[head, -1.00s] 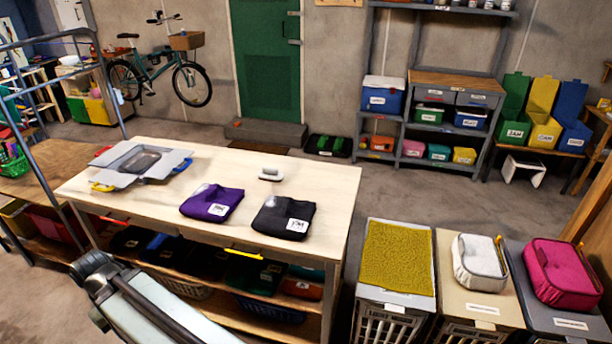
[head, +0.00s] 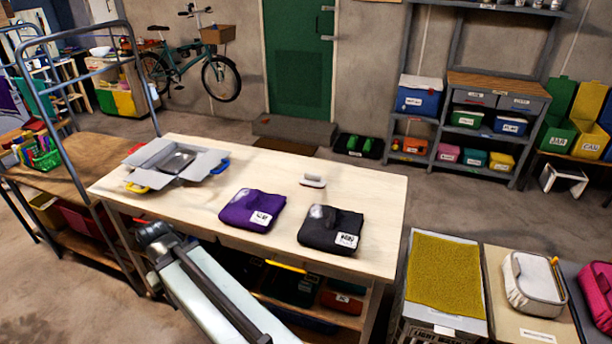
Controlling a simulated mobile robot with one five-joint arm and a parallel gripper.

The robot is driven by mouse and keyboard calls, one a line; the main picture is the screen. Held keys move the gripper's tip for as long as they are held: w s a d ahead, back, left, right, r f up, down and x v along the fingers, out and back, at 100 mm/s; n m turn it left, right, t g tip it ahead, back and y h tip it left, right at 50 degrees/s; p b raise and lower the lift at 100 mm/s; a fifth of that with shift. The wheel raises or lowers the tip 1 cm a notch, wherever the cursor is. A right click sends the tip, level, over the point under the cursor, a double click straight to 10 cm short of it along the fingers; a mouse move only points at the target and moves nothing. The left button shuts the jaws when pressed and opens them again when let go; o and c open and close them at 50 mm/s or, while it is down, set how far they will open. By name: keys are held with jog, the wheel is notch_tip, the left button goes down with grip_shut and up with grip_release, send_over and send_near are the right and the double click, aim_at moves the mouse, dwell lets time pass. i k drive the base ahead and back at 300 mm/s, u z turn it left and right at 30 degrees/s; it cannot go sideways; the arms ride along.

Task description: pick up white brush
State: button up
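The white brush (head: 312,181) lies on the light wooden table (head: 360,188), near its back edge and right of the middle. It is small and white with a darker part along its lower side. It stands apart from the folded purple cloth (head: 252,209) and the folded black cloth (head: 331,228) in front of it. My arm reaches into the lower left of the head view, in front of the table. My gripper's fingers cannot be made out, so I cannot tell its state.
An open grey box (head: 176,160) with yellow and blue handles sits at the table's left end. Hampers with a mustard towel (head: 445,276) and a white pouch (head: 535,281) stand at the right. A metal-framed bench (head: 88,160) stands left. Floor behind the table is mostly clear.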

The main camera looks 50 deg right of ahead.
aim_at(310, 180)
jog(key=i, duration=1.3)
jog(key=u, duration=0.05)
